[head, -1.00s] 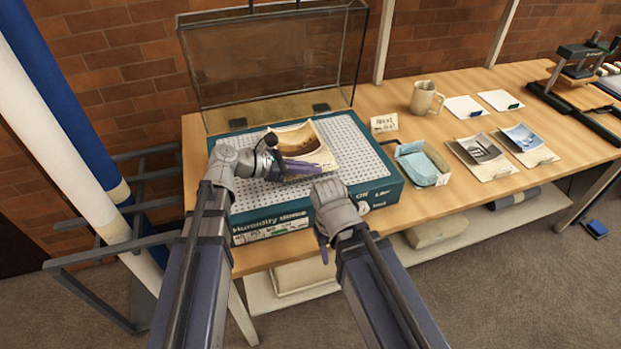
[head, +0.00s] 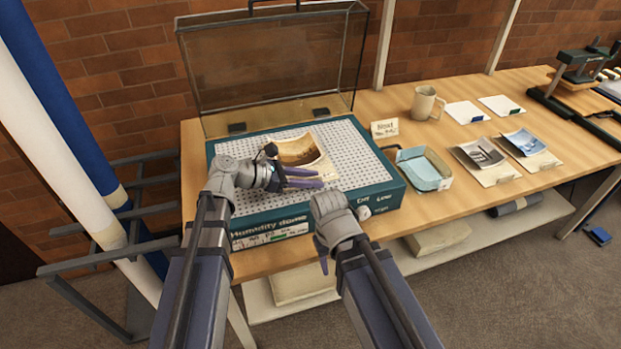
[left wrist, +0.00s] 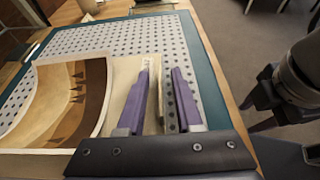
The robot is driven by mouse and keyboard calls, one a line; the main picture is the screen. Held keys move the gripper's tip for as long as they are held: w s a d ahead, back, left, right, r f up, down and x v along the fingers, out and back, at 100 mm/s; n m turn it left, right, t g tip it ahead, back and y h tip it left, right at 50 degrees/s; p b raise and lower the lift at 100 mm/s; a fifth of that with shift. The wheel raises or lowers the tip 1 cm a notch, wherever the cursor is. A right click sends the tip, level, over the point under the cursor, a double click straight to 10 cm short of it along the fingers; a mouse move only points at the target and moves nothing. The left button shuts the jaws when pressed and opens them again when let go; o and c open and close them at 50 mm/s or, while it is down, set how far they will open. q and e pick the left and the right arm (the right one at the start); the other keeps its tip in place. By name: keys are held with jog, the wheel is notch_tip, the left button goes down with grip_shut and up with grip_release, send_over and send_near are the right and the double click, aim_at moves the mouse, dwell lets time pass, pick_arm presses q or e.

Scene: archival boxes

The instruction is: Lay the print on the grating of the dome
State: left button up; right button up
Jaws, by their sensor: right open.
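The print (head: 297,150), a curled sheet with a brown picture and cream border, lies on the white perforated grating (head: 350,150) of the humidity dome (head: 270,222). Its ends curve up; it also shows in the left wrist view (left wrist: 75,100). My left gripper (head: 310,179) is open at the print's near edge, low over the grating. In the left wrist view its purple fingers (left wrist: 160,75) stand apart, with the cream border by them. My right gripper (head: 322,262) is open and empty in front of the dome's base, its fingers partly hidden by its wrist.
The dome's clear lid (head: 270,65) stands open at the back. To the right are a small sign (head: 384,129), a mug (head: 424,103), a tray with blue sheets (head: 424,170) and two other curled prints (head: 482,153).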

pick_arm(q)
jog(key=shift+r+p, duration=0.25)
jog(key=shift+p, duration=0.05)
jog(key=p+v, duration=0.4)
jog(key=v, duration=0.6)
jog(key=shift+a+r, duration=0.15)
jog(key=shift+a, duration=0.1)
jog(key=shift+s+a+r, duration=0.2)
jog(key=shift+s+a, duration=0.05)
jog(key=shift+a, duration=0.4)
